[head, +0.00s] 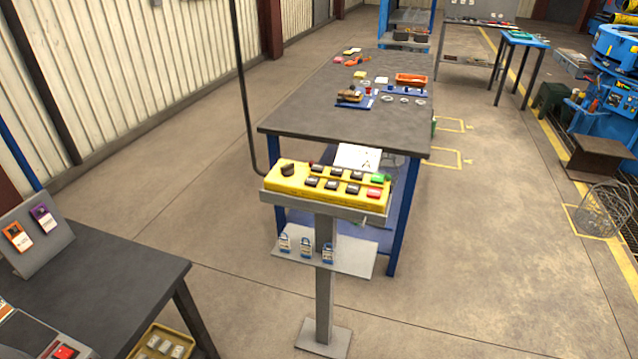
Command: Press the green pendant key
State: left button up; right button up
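The yellow pendant (300,184) lies in a grey tray on top of a grey post, in the middle of the head view. The green key (379,179) is at the far right end of its top face. A red key (374,192) is just in front of the green one. Several black keys and a black knob (288,169) fill the rest of the face. A black cable rises from the pendant's left end. Neither of my grippers is in view, and nothing covers the green key.
A lower shelf (353,262) on the post holds padlocks. A long workbench (290,117) with small parts stands right behind the pendant. A dark table (110,285) is at the left front. The floor to the right of the post (480,270) is clear.

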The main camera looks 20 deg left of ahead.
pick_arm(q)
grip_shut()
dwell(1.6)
